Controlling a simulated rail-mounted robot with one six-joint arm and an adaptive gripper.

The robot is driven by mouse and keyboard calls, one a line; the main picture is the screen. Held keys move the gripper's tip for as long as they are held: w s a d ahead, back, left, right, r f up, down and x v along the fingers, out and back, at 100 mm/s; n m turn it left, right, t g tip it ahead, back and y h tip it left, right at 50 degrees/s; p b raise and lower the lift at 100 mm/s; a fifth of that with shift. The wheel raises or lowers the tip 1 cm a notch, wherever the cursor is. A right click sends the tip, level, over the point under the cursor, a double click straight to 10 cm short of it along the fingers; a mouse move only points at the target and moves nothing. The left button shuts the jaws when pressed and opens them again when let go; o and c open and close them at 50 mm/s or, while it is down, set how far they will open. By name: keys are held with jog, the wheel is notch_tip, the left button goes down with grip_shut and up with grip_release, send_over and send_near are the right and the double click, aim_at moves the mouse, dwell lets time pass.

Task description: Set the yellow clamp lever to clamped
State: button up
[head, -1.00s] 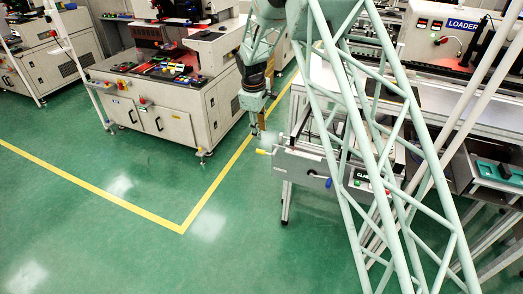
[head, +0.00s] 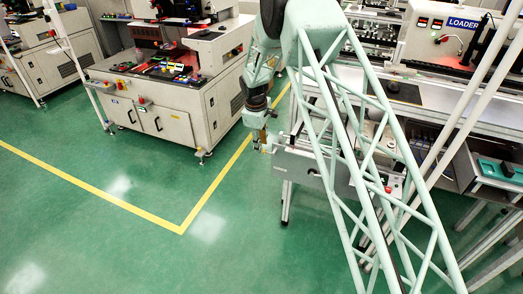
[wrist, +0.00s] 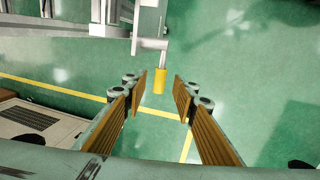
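The yellow clamp lever (wrist: 159,80) shows in the wrist view as a short yellow grip on the end of a grey bar. The bar comes from the grey clamp fixture (wrist: 148,20) at the top. My gripper (wrist: 161,92) is open, with one ribbed tan finger on each side of the lever's line. The yellow grip lies between and just beyond the fingertips, with gaps on both sides. In the head view my gripper (head: 262,147) is at the left end of the clamp fixture (head: 300,165) and largely hides the lever.
The clamp fixture sits at the left end of a white bench (head: 440,100). My arm's lattice link hides much of the fixture. A white machine cabinet (head: 165,110) stands to the left. Green floor with a yellow line (head: 209,195) is free in front.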

jog(key=shift+w+d+f, duration=0.1)
jog(key=shift+w+f, duration=0.05)
jog(key=shift+f, duration=0.65)
jog(key=shift+w+f, duration=0.15)
jog(key=shift+f, duration=0.65)
jog(key=shift+c, duration=0.2)
grip_shut()
